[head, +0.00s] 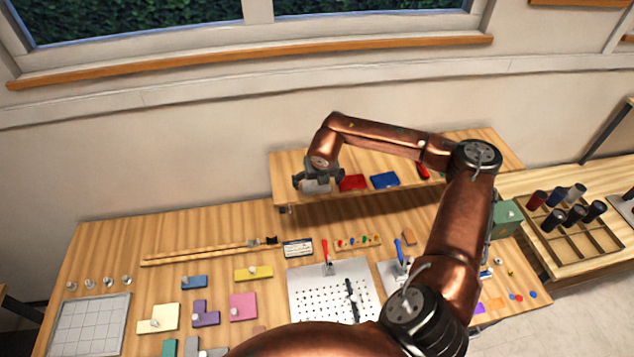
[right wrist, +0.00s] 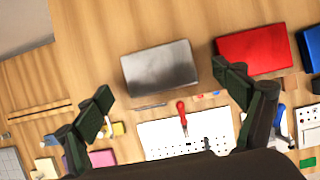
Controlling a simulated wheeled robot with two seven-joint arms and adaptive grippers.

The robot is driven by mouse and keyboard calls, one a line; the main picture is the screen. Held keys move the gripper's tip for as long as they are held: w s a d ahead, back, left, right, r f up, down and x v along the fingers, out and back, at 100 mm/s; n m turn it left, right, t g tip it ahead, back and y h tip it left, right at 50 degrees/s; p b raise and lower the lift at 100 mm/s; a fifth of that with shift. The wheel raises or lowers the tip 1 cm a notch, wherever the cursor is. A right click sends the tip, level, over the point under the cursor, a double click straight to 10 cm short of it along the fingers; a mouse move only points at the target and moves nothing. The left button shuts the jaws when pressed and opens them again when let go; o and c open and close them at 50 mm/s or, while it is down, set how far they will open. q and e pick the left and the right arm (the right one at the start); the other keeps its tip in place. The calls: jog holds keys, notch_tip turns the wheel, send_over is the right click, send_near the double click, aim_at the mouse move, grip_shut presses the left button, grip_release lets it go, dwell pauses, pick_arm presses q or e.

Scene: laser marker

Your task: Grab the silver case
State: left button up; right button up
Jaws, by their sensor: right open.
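The silver case (right wrist: 160,75) is a grey metallic rectangular block lying on the raised wooden shelf. In the right wrist view it sits ahead of and between the two fingers of my right gripper (right wrist: 172,95), with free space on both sides. In the head view the silver case (head: 316,186) shows partly beneath my right gripper (head: 316,184), whose fingers are spread at its left and right. My right gripper is open and holds nothing. Whether the fingers are at the case's height cannot be told. My left gripper is not in view.
A red case (head: 353,183) lies just right of the silver one, with a blue case (head: 384,180) beyond it. The shelf (head: 290,163) stands above the main table (head: 110,235), which holds puzzle blocks and a white pegboard (head: 310,285). A compartment tray (head: 590,240) stands far right.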

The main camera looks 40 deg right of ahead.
jog(key=shift+x, duration=0.9)
jog(key=shift+c, duration=0.2)
jog(key=c, duration=1.2)
jog(key=shift+c, duration=0.2)
jog(key=shift+r, duration=0.1)
